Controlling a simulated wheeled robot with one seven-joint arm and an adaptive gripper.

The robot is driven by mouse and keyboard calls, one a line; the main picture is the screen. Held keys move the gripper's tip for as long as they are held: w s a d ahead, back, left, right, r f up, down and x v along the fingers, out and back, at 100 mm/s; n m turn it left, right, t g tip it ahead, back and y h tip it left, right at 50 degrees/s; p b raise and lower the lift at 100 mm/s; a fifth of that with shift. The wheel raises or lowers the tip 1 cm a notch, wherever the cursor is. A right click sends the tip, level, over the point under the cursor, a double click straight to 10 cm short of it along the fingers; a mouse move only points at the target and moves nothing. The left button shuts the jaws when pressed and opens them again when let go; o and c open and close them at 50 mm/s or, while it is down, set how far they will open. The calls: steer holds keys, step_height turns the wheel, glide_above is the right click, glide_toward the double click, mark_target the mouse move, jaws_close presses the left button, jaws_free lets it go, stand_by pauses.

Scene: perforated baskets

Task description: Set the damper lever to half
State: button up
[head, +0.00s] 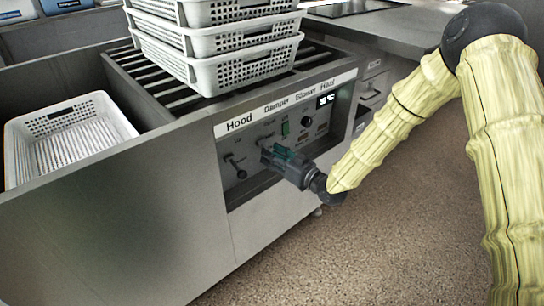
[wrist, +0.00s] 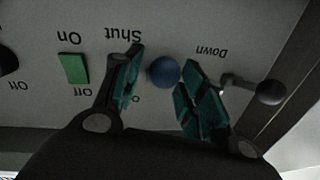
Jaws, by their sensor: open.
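The control panel (head: 285,125) carries the labels Hood, Damper, Blower and a last one reading like Heat. My gripper (head: 272,156) is at the panel below the Damper label and hides most of the damper lever in the head view. In the wrist view, which shows the panel upside down, the damper lever's blue ball knob (wrist: 164,71) sits between the fingertips of my open gripper (wrist: 160,76). The knob is nearer the right finger; I cannot tell whether it touches. The word Shut is beside the left finger. Another label there is mostly hidden.
The hood lever with a dark ball (wrist: 270,92) is close to the right finger, near the word Down. A green switch (wrist: 74,68) is left of the fingers. Stacked white baskets (head: 215,45) stand above the panel; another basket (head: 115,118) is at left.

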steer(key=shift+w+a, duration=0.3)
steer(key=shift+a, duration=0.05)
jaws_close()
